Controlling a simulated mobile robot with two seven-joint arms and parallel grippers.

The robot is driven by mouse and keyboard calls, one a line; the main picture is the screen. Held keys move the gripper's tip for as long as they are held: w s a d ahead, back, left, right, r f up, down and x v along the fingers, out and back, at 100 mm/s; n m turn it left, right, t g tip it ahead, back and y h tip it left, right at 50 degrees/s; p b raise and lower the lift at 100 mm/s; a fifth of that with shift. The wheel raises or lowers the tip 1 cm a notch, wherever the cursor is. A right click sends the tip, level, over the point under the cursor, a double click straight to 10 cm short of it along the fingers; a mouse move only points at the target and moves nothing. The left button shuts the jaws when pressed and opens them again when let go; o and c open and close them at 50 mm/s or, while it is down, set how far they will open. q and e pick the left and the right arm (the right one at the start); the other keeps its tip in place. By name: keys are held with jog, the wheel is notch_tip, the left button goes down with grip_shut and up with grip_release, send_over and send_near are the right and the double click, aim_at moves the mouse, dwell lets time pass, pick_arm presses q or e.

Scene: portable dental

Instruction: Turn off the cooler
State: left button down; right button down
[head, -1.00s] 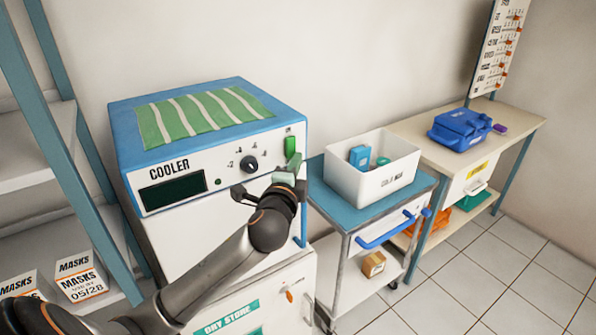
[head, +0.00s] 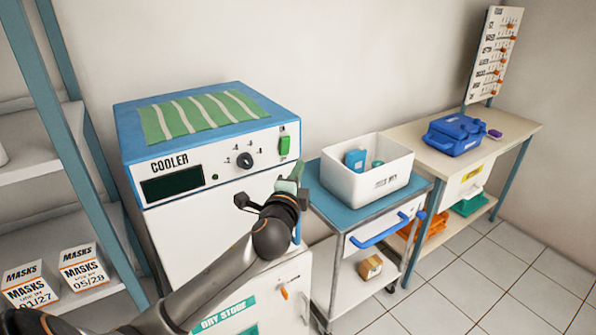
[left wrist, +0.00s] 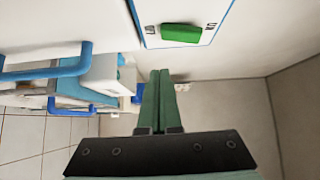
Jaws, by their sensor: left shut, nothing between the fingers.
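The cooler (head: 165,222) is a white box with a blue top, standing on a white cabinet. Its front panel has a dark display (head: 172,184), a small lamp (head: 215,177), a black dial (head: 244,160) and a green switch (head: 285,146) at the right end. The switch also shows in the left wrist view (left wrist: 181,33), ahead of the fingers. My left gripper (head: 296,172) is shut and empty, just below the switch and apart from it in the picture. Its green fingers show together in the left wrist view (left wrist: 158,85). My right gripper is not in view.
A striped green cloth (head: 200,114) lies on the cooler. To the right is a trolley with a white bin (head: 366,182) and blue handle, close to my gripper. Beyond it is a bench with a blue case (head: 456,133). Shelves with mask boxes (head: 82,268) stand left.

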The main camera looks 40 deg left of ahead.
pick_arm(q)
jog(key=f+b+v, duration=0.1)
jog(key=v, duration=0.9)
jog(key=shift+f+b, duration=0.3)
jog(key=shift+b, duration=0.1)
jog(key=shift+f, duration=0.1)
jog(key=s+d+f+n+g+h, duration=0.2)
jog(key=d+f+h, duration=0.15)
jog(key=f, duration=0.65)
jog(key=s+d+f+n+g+h, duration=0.15)
jog(key=d+f, duration=0.25)
jog(key=f, duration=0.7)
jog(key=s+d+f+n+g+h, duration=0.2)
jog(key=s+d+f+n, duration=0.2)
jog(key=s+f, duration=0.3)
jog(key=s+d+f+n+g+h, duration=0.1)
jog(key=s+d+f+n+h, duration=0.1)
jog(key=s+d+f+n, duration=0.2)
jog(key=s+f, duration=0.3)
jog(key=shift+s+f+g, duration=0.2)
jog(key=shift+s+g, duration=0.15)
jog(key=shift+d, duration=0.1)
